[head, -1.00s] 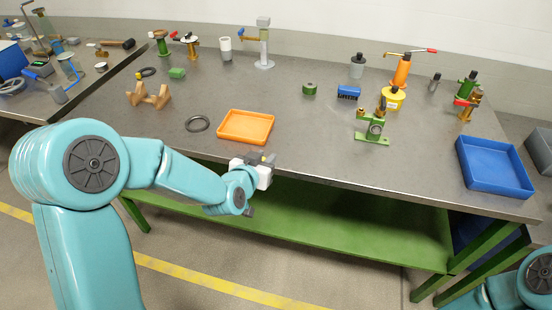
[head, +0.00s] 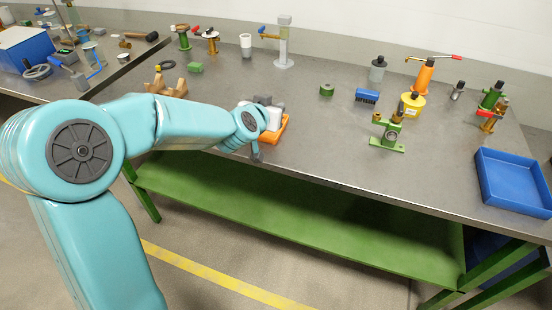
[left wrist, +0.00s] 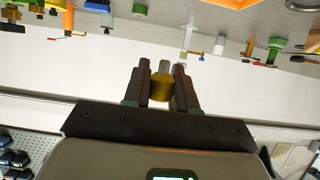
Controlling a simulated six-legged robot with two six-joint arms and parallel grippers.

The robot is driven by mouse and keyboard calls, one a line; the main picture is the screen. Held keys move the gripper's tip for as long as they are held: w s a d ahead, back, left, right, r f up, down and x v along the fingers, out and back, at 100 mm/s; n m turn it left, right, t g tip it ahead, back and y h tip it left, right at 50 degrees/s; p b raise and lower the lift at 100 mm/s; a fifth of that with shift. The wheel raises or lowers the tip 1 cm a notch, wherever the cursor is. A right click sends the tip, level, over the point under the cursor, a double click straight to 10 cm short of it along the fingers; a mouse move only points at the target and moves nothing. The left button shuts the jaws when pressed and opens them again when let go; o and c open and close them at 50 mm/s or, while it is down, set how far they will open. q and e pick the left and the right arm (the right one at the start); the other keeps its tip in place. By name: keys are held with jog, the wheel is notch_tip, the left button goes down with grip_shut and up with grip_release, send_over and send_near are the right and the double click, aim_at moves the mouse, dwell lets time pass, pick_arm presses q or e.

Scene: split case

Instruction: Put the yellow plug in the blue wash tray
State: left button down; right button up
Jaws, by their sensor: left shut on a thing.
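My left gripper (head: 266,102) is in front of the orange tray in the head view and covers much of it. In the left wrist view its two dark fingers (left wrist: 161,92) are shut on the yellow plug (left wrist: 161,88), a short yellow cylinder. The plug is hidden in the head view. The blue wash tray (head: 513,203) lies at the right front of the bench, far to the right of my left gripper, and looks empty. My right gripper is not in view.
The orange tray (head: 272,139) is partly hidden by my left gripper. The front middle of the bench (head: 330,140) is clear.

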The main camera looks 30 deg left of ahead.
pick_arm(q)
jog(key=b, duration=0.2)
send_over(273, 158)
notch_tip(273, 158, down, 10)
jog(key=shift+a+f, duration=0.1)
jog(key=shift+f, duration=0.1)
jog(key=shift+w+f, duration=0.15)
jog(key=shift+f, duration=0.2)
notch_tip(273, 158, down, 4)
jog(key=shift+r, duration=0.2)
jog(key=shift+f, duration=0.25)
jog(key=shift+r, duration=0.1)
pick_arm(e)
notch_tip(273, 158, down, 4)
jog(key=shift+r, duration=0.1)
pick_arm(q)
jog(key=shift+b, duration=0.3)
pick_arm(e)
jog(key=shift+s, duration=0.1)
pick_arm(q)
jog(key=shift+f+b, duration=0.3)
jog(key=shift+f, duration=0.2)
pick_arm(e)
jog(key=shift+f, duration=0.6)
